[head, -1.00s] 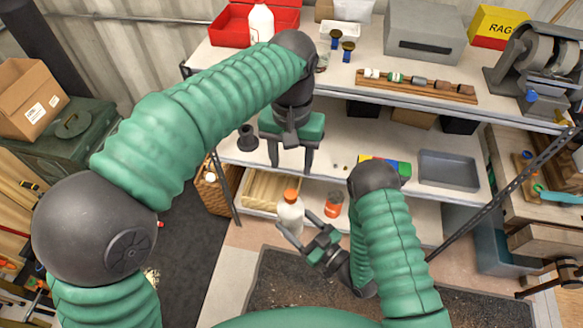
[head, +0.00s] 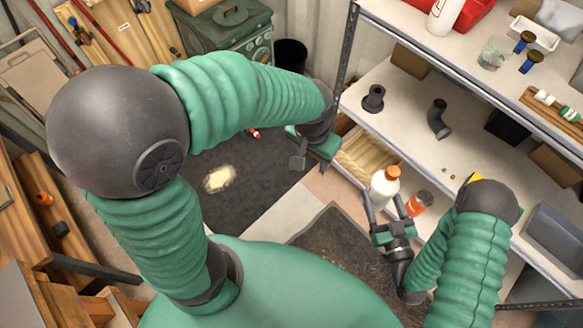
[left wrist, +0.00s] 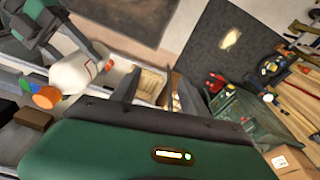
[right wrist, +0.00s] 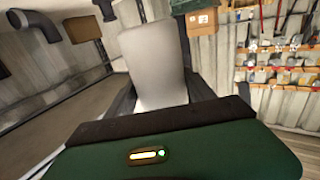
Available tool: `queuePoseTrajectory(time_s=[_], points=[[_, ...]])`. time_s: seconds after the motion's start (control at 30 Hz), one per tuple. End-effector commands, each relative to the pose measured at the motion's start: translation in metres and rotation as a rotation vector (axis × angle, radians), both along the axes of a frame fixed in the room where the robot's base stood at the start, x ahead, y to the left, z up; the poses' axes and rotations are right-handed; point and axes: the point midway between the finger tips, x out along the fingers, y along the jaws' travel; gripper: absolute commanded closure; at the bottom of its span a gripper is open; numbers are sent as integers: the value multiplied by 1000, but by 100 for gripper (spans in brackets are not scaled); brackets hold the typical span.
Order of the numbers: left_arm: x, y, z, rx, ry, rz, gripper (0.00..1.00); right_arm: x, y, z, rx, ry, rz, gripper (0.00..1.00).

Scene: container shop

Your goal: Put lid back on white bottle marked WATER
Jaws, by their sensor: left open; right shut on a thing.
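A white bottle (head: 382,190) is held upright or nearly so, low in front of the shelves. An orange lid (head: 393,171) sits at its top; I cannot tell how firmly. Any lettering is unreadable, though red marks show on the bottle (left wrist: 75,75) in the left wrist view. My right gripper (head: 384,208) is shut around the bottle's body, which also fills the space between its fingers in the right wrist view (right wrist: 155,65). My left gripper (head: 298,160) is open and empty, left of the bottle and apart from it. Its fingers (left wrist: 150,88) show nothing between them.
An orange-red can (head: 418,203) stands just behind the bottle at right. A wooden tray (head: 365,160) is on the low shelf. The middle shelf (head: 405,125) holds dark pipe fittings. Another white bottle (head: 444,16) stands on the top shelf. Floor at left is mostly open.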

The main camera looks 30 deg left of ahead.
Motion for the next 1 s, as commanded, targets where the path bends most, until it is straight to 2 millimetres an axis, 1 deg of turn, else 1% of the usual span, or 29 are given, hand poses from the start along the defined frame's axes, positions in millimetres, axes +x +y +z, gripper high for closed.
queuePoseTrajectory(time_s=[0.03, 0.1, 0.2, 0.3, 0.57, 0.63, 0.67, 0.73, 0.77, 0.8, 0.83, 0.9, 1.0], points=[[-16, 17, -10, -2, -13, 32, 48, 0, 0, 0, 1, -1, 0, 100], [-33, 33, -22, -5, -35, 69, 48, 0, 0, 0, 1, -1, 0, 100], [-49, 46, -32, -8, -54, 100, 48, 1, 0, 0, 0, 0, 0, 100], [-55, 50, -35, -7, -62, 110, 48, 1, 0, 0, 1, 1, 0, 100], [-55, 51, -36, -7, -63, 110, 48, 1, 0, 0, 1, 0, -1, 100], [-55, 50, -36, -7, -63, 110, 48, 2, -6, 0, 1, 3, -10, 100], [-55, 50, -36, -7, -63, 110, 48, 3, -12, 0, 1, 6, -20, 100], [-56, 50, -36, -7, -62, 110, 48, 5, -32, 0, 3, 17, -50, 100], [-56, 50, -36, -7, -62, 110, 48, 6, -43, 1, 4, 21, -66, 100], [-55, 50, -36, -7, -62, 110, 48, 6, -60, 2, 4, 27, -89, 100], [-55, 50, -36, -7, -61, 110, 48, 5, -72, 2, 6, 31, -105, 100], [-54, 50, -36, -7, -61, 110, 48, 1, -99, 6, 8, 30, -138, 100], [-54, 50, -36, -7, -61, 110, 48, -8, -129, 12, 9, 20, -173, 100]])
